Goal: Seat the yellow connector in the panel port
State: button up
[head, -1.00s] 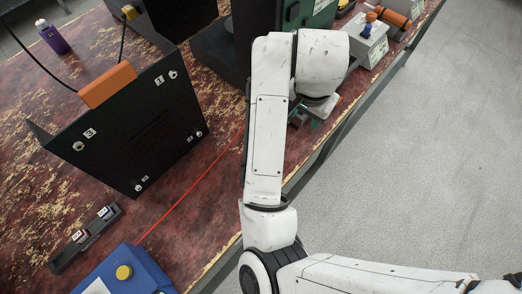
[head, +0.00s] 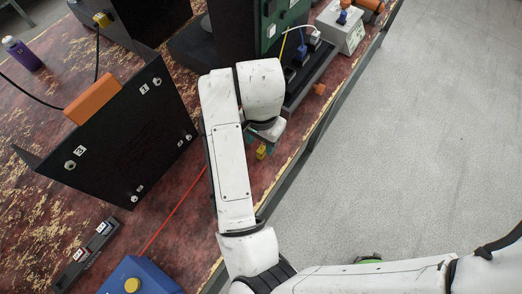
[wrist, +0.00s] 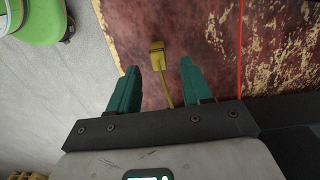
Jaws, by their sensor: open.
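The yellow connector (head: 260,152) lies on the red worn tabletop near the table's right edge. In the wrist view the yellow connector (wrist: 157,55) shows between and just past the fingertips, with its yellow cable running back between the fingers. My gripper (wrist: 158,68) is open, with a teal finger on each side and nothing held. In the head view my gripper (head: 268,138) is mostly hidden by my arm. A black panel (head: 122,130) stands tilted at left, with numbered labels and round silver fittings at its corners. Which port the connector fits, I cannot tell.
An orange block (head: 90,98) sits on the panel's top edge. A red line (head: 175,210) runs along the tabletop. A blue box (head: 140,278) with a yellow button is at the front. A green-faced machine (head: 285,20) and plugged sockets (head: 303,55) stand behind my arm.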

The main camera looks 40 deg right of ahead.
aim_at(261, 149)
jog(key=shift+f, duration=1.9)
jog(key=shift+c, duration=0.4)
grip_shut()
